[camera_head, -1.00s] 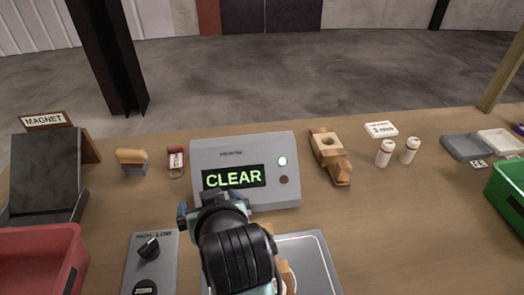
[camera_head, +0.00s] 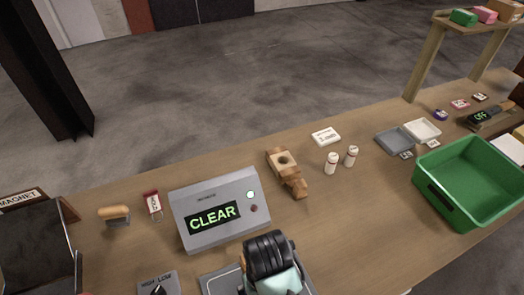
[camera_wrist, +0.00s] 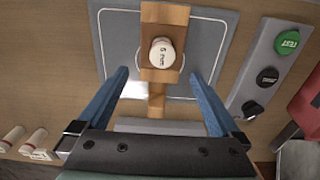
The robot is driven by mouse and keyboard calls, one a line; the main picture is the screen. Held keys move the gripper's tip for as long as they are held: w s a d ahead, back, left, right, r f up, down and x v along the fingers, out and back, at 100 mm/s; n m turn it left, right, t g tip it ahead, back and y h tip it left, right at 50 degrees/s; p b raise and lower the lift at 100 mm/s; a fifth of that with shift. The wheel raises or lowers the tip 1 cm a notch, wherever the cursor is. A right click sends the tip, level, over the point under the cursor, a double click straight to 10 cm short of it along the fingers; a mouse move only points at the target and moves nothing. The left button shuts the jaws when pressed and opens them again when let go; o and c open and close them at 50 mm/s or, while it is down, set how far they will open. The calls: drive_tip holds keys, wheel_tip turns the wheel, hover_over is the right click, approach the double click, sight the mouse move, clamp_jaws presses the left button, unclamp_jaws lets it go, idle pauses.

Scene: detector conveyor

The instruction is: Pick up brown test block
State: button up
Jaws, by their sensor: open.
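In the wrist view, a brown wooden block (camera_wrist: 177,15) lies on the grey plate (camera_wrist: 118,30), with a white piece marked "5 mm" (camera_wrist: 162,53) on or in it. A narrower brown part extends below. My gripper (camera_wrist: 158,76) is open, its blue fingers on either side of the block with gaps. In the head view, my arm hides what lies on the plate (camera_head: 217,284). Another brown wooden block (camera_head: 287,170) with a round hole lies right of the detector box. I cannot tell which block is the test block.
The grey detector box (camera_head: 185,208) reads "CLEAR". Two white vials (camera_head: 332,163) (camera_head: 351,156), a white label block (camera_head: 326,136) and shallow trays (camera_head: 393,142) stand right. A green bin (camera_head: 432,188) is farther right. A control panel (camera_wrist: 270,65) flanks the plate.

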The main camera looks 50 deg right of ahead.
wheel_tip(320, 180, down, 4)
drive_tip(key=shift+f, duration=0.25)
drive_tip(key=shift+w+d+f+p, duration=0.1)
drive_tip(key=shift+f+p, duration=0.1)
drive_tip(key=shift+f, duration=0.65)
drive_tip(key=shift+w+a+f+p, duration=0.1)
drive_tip(key=shift+w+f+p, duration=0.1)
drive_tip(key=shift+f, duration=0.7)
drive_tip(key=shift+w+d+f+p, duration=0.1)
drive_tip(key=shift+f+p, duration=0.1)
drive_tip(key=shift+f, duration=0.65)
